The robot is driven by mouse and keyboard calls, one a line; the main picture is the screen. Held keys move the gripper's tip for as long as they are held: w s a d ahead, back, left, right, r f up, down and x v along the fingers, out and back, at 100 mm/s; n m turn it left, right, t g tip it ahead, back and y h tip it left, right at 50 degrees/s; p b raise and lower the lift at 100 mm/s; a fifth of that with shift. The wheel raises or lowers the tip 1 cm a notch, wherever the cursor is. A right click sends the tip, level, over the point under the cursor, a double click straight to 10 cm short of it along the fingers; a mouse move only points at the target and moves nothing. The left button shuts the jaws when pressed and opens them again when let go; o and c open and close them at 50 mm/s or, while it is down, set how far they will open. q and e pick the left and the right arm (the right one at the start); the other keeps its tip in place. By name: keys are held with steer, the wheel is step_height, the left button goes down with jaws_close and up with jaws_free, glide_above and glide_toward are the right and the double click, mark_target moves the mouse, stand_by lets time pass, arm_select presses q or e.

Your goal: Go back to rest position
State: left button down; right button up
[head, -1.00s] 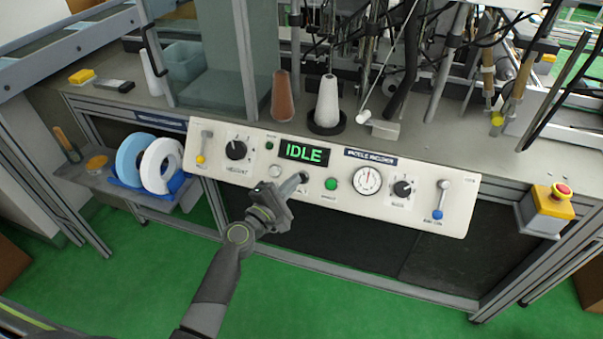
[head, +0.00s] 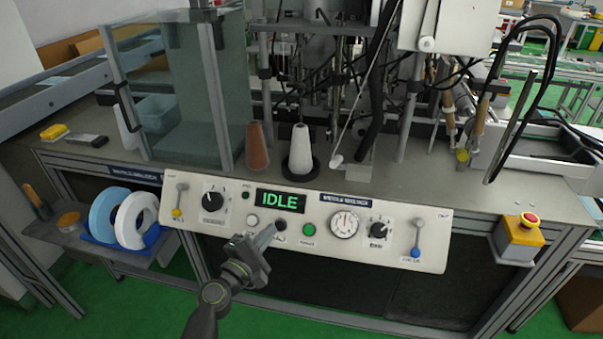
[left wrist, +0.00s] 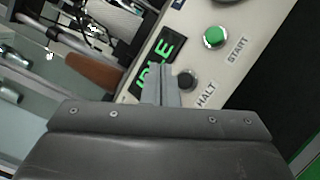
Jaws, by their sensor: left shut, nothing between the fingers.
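My left gripper (head: 262,243) is shut and empty. In the head view it stands in front of the lower edge of the white control panel (head: 400,258), below the green IDLE display (head: 281,200). In the left wrist view the shut fingers (left wrist: 163,86) point at the panel, close to the black HALT button (left wrist: 187,79). I cannot tell whether they touch it. The HALT button also shows in the head view (head: 280,225), just beyond the fingertips. The green START button (left wrist: 213,38) lies farther along the panel. My right gripper is in neither view.
The panel carries knobs, a gauge (head: 344,224) and levers. A yellow box with a red emergency stop (head: 529,220) is at right. Blue and white rolls (head: 136,220) sit on a side shelf. Spools and the welding machine stand on the bench above. Green floor is open at lower left.

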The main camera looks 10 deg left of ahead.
arm_select(q)
steer(key=s+a+f+m+g+y, duration=0.1)
steer(key=s+a+f+m+g, duration=0.15)
steer(key=s+f, duration=0.6)
steer(key=s+a+f+m+g+y+p, duration=0.1)
steer(key=s+a+f+m+g+y, duration=0.15)
steer(key=f, duration=1.05)
steer(key=s+a+f+m+g+y, duration=0.1)
steer(key=s+a+f+m+g, duration=0.2)
steer(key=s+f, duration=0.5)
steer(key=s+a+f+m+g, duration=0.1)
steer(key=s+f, duration=0.4)
steer(key=s, duration=0.5)
steer(key=s+a+f+m+g+y+p, duration=0.1)
steer(key=s+f+m+g, duration=0.3)
steer(key=s, duration=0.6)
steer(key=s+a+f+m+g+y, duration=0.1)
steer(key=s+a+f+m+g, duration=0.1)
steer(key=s+f+m, duration=0.4)
steer(key=s+f+g, duration=0.1)
steer(key=s, duration=0.4)
steer(key=shift+a+f, duration=0.25)
steer(key=shift+w+y, duration=0.15)
steer(key=shift+y, duration=0.1)
